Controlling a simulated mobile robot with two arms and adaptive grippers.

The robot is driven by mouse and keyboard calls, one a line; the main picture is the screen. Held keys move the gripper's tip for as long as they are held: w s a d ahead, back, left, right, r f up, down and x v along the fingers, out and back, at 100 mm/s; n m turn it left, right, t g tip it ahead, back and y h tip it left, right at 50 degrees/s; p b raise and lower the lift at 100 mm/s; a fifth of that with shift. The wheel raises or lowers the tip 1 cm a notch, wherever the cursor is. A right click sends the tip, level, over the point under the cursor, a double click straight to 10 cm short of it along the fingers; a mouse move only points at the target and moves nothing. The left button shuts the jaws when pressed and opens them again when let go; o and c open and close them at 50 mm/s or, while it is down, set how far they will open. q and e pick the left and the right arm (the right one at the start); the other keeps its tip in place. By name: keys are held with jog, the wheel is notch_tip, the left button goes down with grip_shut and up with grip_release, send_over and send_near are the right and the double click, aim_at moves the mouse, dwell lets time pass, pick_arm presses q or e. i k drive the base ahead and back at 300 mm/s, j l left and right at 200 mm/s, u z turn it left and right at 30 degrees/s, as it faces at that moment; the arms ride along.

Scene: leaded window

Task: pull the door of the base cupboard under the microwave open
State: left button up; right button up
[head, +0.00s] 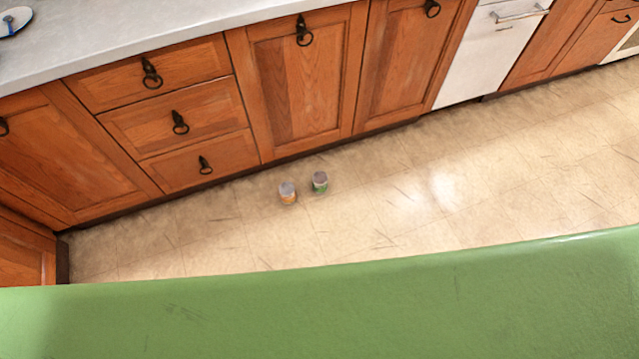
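Wooden base cupboards run along the wall under a pale countertop in the head view. Two tall doors, a left one (299,85) and a right one (405,60), stand side by side near the middle, both shut, each with a dark ring handle near its top. Another shut door (50,160) is at the far left, its dark handle (3,126) at the picture's edge. No microwave is in view, so I cannot tell which door is under it. Neither of my grippers is in view.
Three drawers (180,118) sit between the doors. A white dishwasher (490,55) is to the right. A green surface (330,310) fills the bottom. The floor at right is clear.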

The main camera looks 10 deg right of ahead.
aim_at(410, 47)
jog(key=z, duration=0.75)
